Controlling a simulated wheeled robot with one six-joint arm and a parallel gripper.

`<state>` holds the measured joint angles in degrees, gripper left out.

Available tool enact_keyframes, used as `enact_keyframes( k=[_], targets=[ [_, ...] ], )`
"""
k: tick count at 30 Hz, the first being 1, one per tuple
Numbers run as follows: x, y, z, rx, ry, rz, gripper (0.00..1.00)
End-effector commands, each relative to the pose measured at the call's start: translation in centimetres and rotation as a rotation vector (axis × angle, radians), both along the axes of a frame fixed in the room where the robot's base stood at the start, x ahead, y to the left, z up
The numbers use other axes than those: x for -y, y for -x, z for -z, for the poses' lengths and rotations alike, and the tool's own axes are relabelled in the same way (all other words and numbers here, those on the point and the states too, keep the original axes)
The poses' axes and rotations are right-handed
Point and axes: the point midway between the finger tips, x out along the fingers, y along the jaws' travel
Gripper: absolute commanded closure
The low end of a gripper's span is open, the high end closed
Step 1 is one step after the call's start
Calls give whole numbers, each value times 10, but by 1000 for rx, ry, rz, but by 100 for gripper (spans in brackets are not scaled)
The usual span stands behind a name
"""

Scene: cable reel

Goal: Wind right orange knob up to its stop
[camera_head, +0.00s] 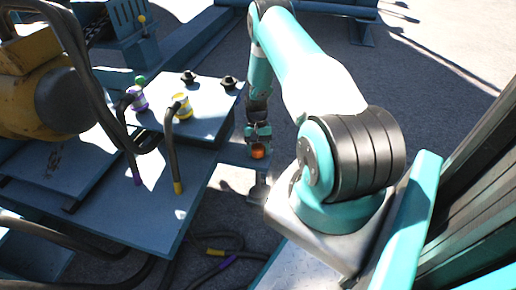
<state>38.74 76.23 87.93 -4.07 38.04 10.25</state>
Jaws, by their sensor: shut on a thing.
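The orange knob (258,152) shows just below my gripper (258,141), near the right edge of the blue bench. My gripper points down and is shut on the orange knob. The jaws cover the knob's upper part, so its marking and angle are hidden. My teal and white arm reaches down to it from the upper middle of the view. Any stop on the knob is too small to make out.
A blue bench (200,203) stands left of my gripper. On it are a yellow-banded connector (183,106) with a black cable, a purple-banded connector (137,98), a small green knob (140,80) and two black knobs (189,77). A yellow machine (25,90) stands far left. Cables lie on the floor.

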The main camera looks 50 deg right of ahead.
Motion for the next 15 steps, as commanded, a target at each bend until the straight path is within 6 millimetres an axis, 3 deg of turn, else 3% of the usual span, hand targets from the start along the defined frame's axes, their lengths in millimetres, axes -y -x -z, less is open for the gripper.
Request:
enact_keyframes(
  k=[15],
  targets=[
    [0, 2, 0, -4, -2, -53, 68]
  ],
)
